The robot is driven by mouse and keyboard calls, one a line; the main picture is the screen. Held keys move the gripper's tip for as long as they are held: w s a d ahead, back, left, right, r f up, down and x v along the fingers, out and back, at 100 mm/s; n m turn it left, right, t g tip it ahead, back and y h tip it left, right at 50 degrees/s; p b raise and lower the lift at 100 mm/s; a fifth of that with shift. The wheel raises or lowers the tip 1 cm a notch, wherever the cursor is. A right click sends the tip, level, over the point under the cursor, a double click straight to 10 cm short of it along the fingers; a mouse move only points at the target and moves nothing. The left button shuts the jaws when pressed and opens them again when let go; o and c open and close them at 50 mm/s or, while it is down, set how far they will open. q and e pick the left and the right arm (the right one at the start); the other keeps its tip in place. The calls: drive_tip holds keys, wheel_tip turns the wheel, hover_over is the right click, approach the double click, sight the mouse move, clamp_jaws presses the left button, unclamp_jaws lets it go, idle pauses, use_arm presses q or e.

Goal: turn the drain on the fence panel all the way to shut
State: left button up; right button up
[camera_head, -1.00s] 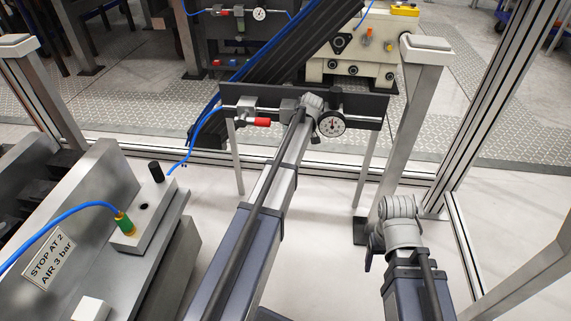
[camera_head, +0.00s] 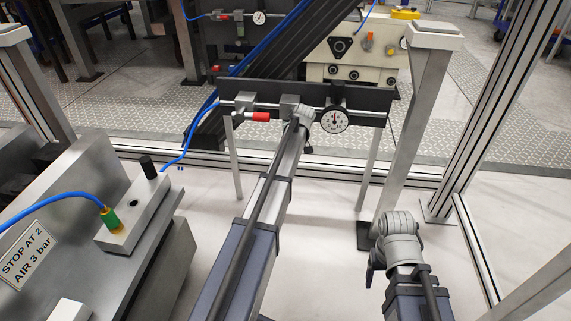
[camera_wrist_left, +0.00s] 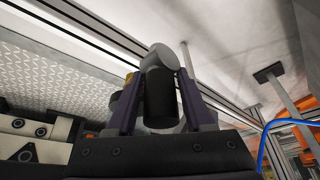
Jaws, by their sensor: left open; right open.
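The dark fence panel (camera_head: 240,93) carries a valve with a red handle (camera_head: 261,117), a round white gauge (camera_head: 334,121) and a black knob (camera_head: 337,102) above the gauge. My left arm reaches up to it, and its wrist hides part of the fittings and the left gripper in the head view. In the left wrist view, the left gripper (camera_wrist_left: 157,78) is open, with its fingers on both sides of a dark cylinder (camera_wrist_left: 161,105) with a grey rounded end. I cannot tell if this is the drain or if the fingers touch it. My right gripper (camera_head: 370,272) is mostly hidden below its wrist, away from the panel.
A grey fence post (camera_head: 412,130) stands right of the panel. A grey machine block (camera_head: 135,225) with a blue hose and a sign reading "STOP AT 2 AIR 3 bar" (camera_head: 24,254) is at left. A cream machine (camera_head: 360,60) stands behind the panel. The floor between is clear.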

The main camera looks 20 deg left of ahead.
use_arm(q)
drive_tip(key=shift+b+x, duration=0.8)
drive_tip(key=shift+x, duration=0.6)
use_arm(e)
wheel_tip(320, 180, down, 3)
drive_tip(key=shift+r, duration=0.2)
use_arm(q)
clamp_jaws()
